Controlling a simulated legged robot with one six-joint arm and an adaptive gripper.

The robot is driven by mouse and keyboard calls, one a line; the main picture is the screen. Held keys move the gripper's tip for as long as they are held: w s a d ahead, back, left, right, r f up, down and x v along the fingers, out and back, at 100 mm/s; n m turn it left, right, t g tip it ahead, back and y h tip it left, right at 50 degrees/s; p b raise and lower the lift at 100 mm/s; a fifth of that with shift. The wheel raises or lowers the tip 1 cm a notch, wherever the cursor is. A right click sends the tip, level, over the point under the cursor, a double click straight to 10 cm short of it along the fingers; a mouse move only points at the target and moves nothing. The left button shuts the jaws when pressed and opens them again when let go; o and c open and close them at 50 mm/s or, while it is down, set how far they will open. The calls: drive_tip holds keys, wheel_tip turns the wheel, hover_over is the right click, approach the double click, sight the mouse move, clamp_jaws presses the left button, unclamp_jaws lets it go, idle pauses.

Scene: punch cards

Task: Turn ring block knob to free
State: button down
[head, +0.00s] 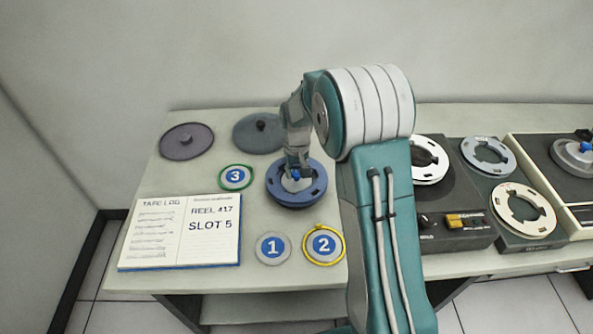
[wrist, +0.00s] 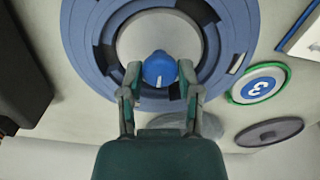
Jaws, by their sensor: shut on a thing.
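A round blue ring block (head: 308,196) lies on the table, with a pale grey hub (head: 293,185) at its centre. It fills the upper part of the wrist view (wrist: 95,75). A blue knob (wrist: 160,70) with a white mark stands on the hub (wrist: 135,40). My gripper (wrist: 160,78) is over the hub with one finger on each side of the knob, shut on it. The white mark points down toward my gripper in the wrist view. In the head view my gripper (head: 297,165) comes down from above and partly hides the knob (head: 295,174).
Disc 3 with a green ring (head: 236,177), plain disc 1 (head: 272,248) and disc 2 with a yellow ring (head: 323,245) lie close around the block. An open log (head: 180,231) reads "REEL 417 SLOT 5". Dark lids (head: 187,141) lie behind. A tape deck (head: 455,205) stands right of my arm.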

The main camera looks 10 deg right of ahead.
sight(296, 172)
drive_tip(key=n, duration=0.6)
idle(0.6)
drive_tip(key=shift+c, duration=1.5)
unclamp_jaws()
wheel_tip(296, 172, up, 12)
drive_tip(key=shift+w+a+f, duration=0.1)
